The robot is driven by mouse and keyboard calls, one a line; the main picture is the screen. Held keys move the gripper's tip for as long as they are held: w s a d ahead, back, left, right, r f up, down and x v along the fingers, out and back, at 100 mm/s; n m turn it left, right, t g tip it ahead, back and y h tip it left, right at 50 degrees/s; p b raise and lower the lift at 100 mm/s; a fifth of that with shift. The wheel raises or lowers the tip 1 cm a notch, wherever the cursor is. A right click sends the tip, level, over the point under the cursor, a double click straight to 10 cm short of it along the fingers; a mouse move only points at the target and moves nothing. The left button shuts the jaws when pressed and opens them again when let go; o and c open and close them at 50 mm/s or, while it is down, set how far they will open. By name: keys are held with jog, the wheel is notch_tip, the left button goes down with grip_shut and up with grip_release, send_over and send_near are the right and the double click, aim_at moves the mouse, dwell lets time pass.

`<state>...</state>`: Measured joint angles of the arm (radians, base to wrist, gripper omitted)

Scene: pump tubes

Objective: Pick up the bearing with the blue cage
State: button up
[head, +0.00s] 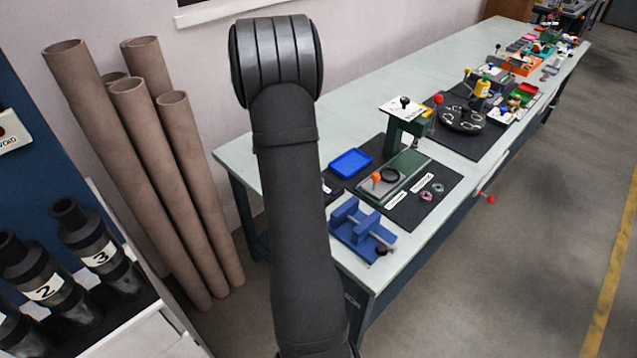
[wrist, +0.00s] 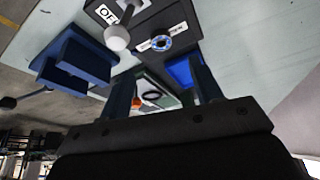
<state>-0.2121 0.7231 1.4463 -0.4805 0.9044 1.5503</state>
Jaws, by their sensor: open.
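In the wrist view, a small ring-shaped bearing with a blue cage (wrist: 162,42) lies flat on a dark surface, beside a white label. In the head view I cannot see this bearing; my arm covers that part of the bench. My gripper (wrist: 163,70) shows in the wrist view with its two dark fingers spread apart and nothing between them. The bearing appears beyond the fingertips, apart from them. In the head view, two other small bearings, one reddish (head: 438,188) and one greenish (head: 425,194), lie on the black mat (head: 415,217). My gripper is hidden there.
A round-knobbed lever (wrist: 117,38) stands near the bearing. A blue vise (head: 360,232), a blue tray (head: 350,162) and a green press (head: 405,128) stand on the bench (head: 335,118). Brown tubes (head: 135,160) lean on the wall at left.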

jog(key=x, duration=1)
jog(key=shift+r, duration=0.1)
jog(key=c, duration=1.1)
jog(key=shift+r, duration=0.1)
